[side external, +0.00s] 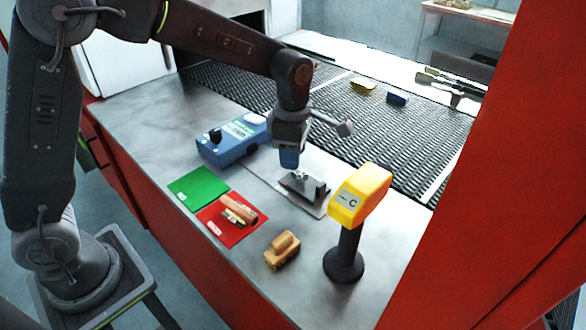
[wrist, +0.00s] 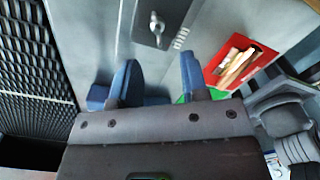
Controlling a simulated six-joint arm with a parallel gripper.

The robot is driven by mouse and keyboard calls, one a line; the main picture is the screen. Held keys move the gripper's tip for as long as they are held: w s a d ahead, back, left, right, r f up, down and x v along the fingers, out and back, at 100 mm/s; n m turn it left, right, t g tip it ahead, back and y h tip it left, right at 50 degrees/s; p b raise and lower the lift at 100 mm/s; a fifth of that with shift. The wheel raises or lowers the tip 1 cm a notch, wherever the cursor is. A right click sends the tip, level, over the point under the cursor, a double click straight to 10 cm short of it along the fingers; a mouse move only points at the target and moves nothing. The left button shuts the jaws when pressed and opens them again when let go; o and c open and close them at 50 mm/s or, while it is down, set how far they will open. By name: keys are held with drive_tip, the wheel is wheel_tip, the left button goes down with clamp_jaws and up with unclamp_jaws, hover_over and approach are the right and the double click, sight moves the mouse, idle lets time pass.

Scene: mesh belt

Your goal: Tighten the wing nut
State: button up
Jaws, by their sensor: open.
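The wing nut (wrist: 156,27) is a small metal piece with wings on a grey plate (wrist: 172,10) in the wrist view, beyond my fingertips. In the side view a dark metal fixture (side external: 312,189) sits on the steel counter, with a small bright part on top that may be the wing nut. My gripper (wrist: 158,70) has two blue fingers spread apart with nothing between them. In the side view my gripper (side external: 289,160) points down, just above and left of the fixture. Any gap between its fingers is hard to see there.
A yellow device on a black stand (side external: 345,255) stands right of the fixture. A blue box (side external: 235,140) is behind left. Green (side external: 198,188) and red (side external: 226,232) mats, the red one holding wooden pieces, and a wooden block (side external: 282,250) lie in front. The mesh belt (side external: 400,125) runs behind.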

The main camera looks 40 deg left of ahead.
sight(300, 176)
wheel_tip(300, 176, down, 5)
drive_tip(key=shift+r, duration=0.1)
idle(0.3)
clamp_jaws()
